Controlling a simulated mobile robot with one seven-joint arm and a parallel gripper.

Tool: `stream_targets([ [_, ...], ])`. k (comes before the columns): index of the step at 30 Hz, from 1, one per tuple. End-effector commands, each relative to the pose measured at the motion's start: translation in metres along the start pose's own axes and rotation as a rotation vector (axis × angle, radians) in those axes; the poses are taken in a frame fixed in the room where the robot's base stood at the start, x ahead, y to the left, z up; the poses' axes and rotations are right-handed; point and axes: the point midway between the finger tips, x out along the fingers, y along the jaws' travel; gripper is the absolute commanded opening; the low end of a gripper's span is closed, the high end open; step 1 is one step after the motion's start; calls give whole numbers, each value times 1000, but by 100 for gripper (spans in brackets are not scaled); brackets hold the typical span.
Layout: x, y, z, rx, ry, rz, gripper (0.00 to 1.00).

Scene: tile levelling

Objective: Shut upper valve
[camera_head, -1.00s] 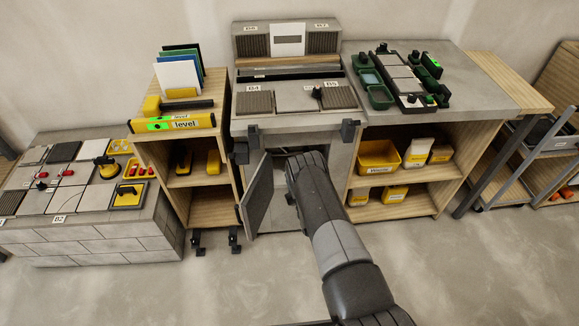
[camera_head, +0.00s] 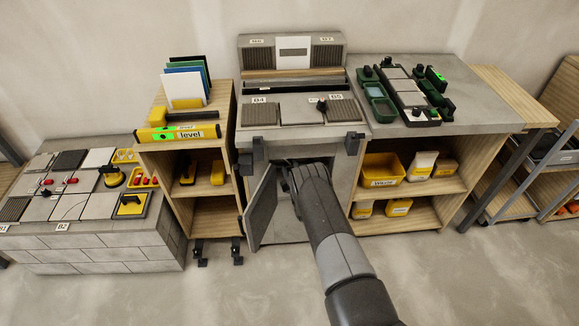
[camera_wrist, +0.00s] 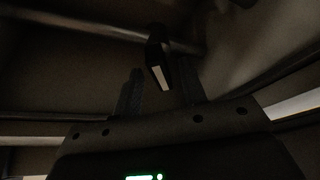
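My arm reaches into the open cabinet (camera_head: 275,226) under the middle worktop, so my gripper is hidden in the head view. In the dark wrist view the two fingers of my gripper (camera_wrist: 160,90) stand apart. A small black handle with a pale face (camera_wrist: 160,68), perhaps the upper valve's lever, shows between and just beyond the fingertips. I cannot tell whether the fingers touch it. A dark pipe (camera_wrist: 90,27) runs across the upper left of the wrist view.
The cabinet door (camera_head: 260,207) stands open to the left of my arm. A wooden shelf (camera_head: 212,217) is on its left. On the right, another shelf holds a yellow bin (camera_head: 382,170). Another dark part (camera_wrist: 244,3) shows at the top of the wrist view.

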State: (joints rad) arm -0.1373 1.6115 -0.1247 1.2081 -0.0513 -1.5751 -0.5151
Motion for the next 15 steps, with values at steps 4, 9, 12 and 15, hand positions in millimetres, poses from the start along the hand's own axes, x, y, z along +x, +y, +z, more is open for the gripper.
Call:
stream_targets([
  [4, 0, 0, 0, 0, 0, 0, 36],
  [9, 0, 0, 0, 0, 0, 0, 22],
  [12, 0, 0, 0, 0, 0, 0, 14],
  [15, 0, 0, 0, 0, 0, 0, 5],
])
